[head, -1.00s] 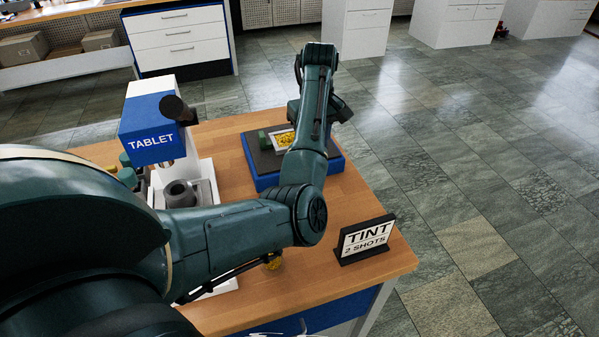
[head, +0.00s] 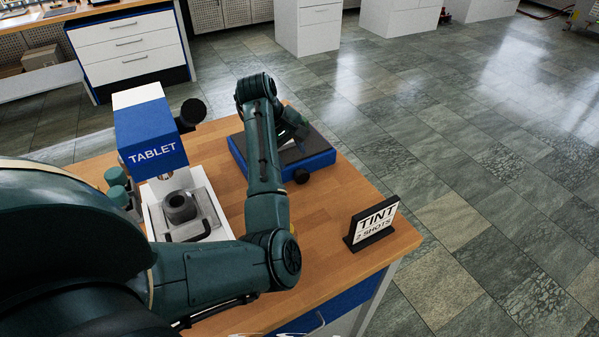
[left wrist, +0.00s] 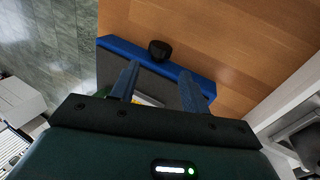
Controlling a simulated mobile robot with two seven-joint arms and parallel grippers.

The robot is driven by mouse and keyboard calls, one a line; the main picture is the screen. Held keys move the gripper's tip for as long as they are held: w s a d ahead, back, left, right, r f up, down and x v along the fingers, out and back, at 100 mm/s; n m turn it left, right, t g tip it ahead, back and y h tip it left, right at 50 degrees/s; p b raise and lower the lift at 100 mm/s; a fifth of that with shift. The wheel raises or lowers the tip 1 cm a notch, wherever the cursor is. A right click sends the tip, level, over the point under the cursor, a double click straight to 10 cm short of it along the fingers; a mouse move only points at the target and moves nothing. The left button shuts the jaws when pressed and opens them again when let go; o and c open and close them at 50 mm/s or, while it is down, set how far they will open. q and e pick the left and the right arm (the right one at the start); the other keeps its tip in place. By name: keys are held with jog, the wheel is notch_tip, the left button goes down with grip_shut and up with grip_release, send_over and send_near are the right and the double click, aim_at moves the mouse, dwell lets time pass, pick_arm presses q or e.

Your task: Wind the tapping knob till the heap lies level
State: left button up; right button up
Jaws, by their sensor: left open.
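The black tapping knob (head: 301,176) sticks out from the near side of a blue-edged box with a dark top (head: 318,160). It also shows in the left wrist view (left wrist: 158,50), beyond my fingertips. My left gripper (left wrist: 159,72) is open and empty over the box, its two fingers apart and the knob lying ahead between their lines. In the head view my left gripper (head: 301,140) is dark and partly hidden by its own arm. The heap is mostly hidden; only a little yellow and a white edge show between the finger bases in the wrist view. My right gripper is out of view.
The blue and white TABLET press (head: 152,140) with a grey cup (head: 180,206) stands left of my forearm. Green-capped jars (head: 117,183) are beside it. A TINT 2 SHOTS sign (head: 374,222) stands near the right table edge. Bare wood lies between the box and sign.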

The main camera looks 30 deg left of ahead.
aim_at(299, 172)
pick_arm(q)
jog(key=x, duration=0.9)
jog(key=shift+c, duration=0.5)
jog(key=shift+a, duration=0.1)
jog(key=c, duration=0.6)
